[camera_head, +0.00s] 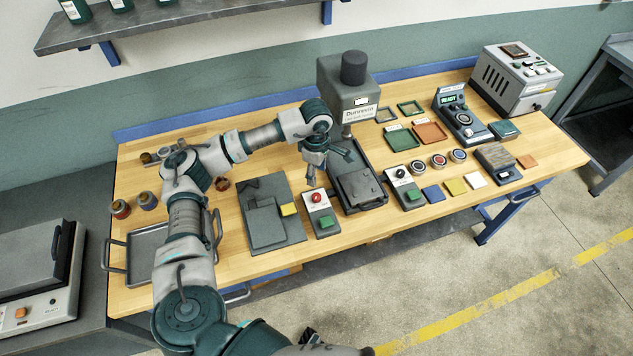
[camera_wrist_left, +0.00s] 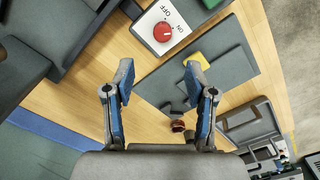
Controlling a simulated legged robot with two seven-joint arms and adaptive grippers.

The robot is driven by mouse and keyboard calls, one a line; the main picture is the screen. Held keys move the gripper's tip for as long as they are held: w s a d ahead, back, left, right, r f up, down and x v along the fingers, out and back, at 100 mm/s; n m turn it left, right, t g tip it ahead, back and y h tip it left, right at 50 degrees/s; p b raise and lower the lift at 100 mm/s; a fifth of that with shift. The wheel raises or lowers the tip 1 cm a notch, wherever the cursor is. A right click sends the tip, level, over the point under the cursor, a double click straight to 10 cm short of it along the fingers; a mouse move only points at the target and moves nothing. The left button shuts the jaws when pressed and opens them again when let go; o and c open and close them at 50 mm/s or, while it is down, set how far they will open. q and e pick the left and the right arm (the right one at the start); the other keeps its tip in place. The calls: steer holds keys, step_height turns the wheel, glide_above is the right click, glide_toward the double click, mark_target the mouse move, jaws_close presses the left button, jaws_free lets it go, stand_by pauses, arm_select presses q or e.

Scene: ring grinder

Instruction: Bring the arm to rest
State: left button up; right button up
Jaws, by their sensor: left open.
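My left arm reaches in over the wooden bench from the left in the head view. My left gripper (camera_head: 322,172) hangs beside the grey grinder (camera_head: 348,95), above the bench between the dark grey plate (camera_head: 270,225) and the machine's base. In the left wrist view my left gripper (camera_wrist_left: 160,85) is open, with its two blue-padded fingers apart and nothing between them. The control box with the red knob (camera_head: 317,198) stands just in front of it; its ON/OFF face shows in the left wrist view (camera_wrist_left: 165,32). My right gripper is not clearly visible.
A grey tray (camera_head: 117,254) lies at the bench's left end, under my arm. Small jars (camera_head: 120,208) stand beside it. Coloured tiles (camera_head: 455,187), round dials (camera_head: 439,160) and a READY device (camera_head: 455,112) fill the right half. A shelf (camera_head: 150,22) hangs above.

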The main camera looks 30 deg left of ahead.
arm_select(q)
steer(key=shift+r, duration=0.55)
steer(key=shift+s+f, duration=0.1)
